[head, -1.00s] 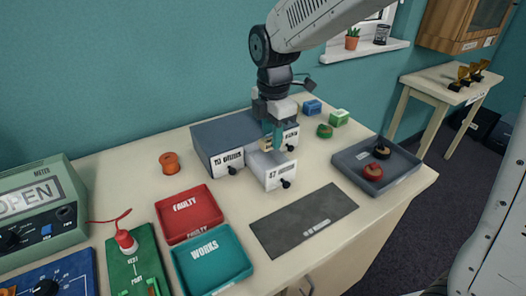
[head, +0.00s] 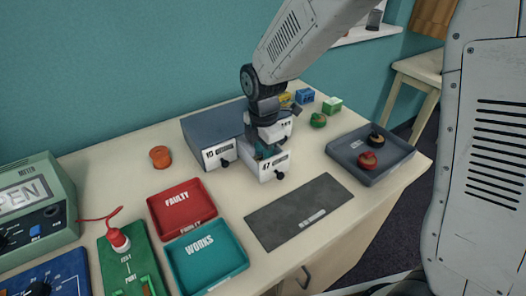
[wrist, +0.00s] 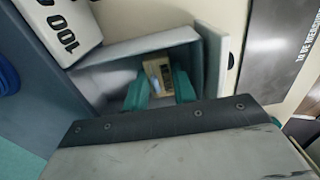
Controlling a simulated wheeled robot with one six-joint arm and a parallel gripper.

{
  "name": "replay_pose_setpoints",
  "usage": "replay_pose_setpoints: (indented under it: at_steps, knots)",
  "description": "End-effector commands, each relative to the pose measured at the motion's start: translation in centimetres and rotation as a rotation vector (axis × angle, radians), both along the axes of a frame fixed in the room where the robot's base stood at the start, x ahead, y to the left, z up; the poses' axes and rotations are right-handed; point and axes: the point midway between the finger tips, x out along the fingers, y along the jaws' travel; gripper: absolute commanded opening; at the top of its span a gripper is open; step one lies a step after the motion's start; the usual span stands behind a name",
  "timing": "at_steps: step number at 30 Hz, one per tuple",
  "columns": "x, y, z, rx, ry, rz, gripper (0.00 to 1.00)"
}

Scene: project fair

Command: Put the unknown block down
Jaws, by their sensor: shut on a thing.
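My gripper (head: 267,152) is low over the open drawer (head: 282,166) at the front of the blue-grey drawer cabinet (head: 210,125). In the wrist view its teal fingertips (wrist: 160,88) are shut on a small tan block (wrist: 158,70) with a dark marking. The block is between the drawer's walls (wrist: 212,62); I cannot tell whether it touches the drawer floor. In the head view the block is hidden by my gripper and the drawer.
A red FAULTY tray (head: 181,208) and a teal WORKS tray (head: 207,258) stand in front left. A dark mat (head: 300,212) lies at front right. A grey tray (head: 352,165) holds red and black round parts. An orange spool (head: 160,156) and coloured blocks (head: 331,105) stand nearby.

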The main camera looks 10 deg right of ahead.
Motion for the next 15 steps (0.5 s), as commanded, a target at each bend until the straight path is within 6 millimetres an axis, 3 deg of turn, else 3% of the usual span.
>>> replay_pose_setpoints:
  at_steps: [8, 9, 10, 15]
  knots:
    - [0.01, 0.00, -0.18, 0.000, 0.000, 0.000, 0.00]
    - [0.01, 0.01, -0.25, 0.000, 0.000, 0.000, 0.29]
    - [0.01, 0.01, -0.21, 0.000, -0.001, 0.000, 0.35]
    - [0.01, 0.02, -0.20, 0.000, -0.001, 0.000, 0.35]
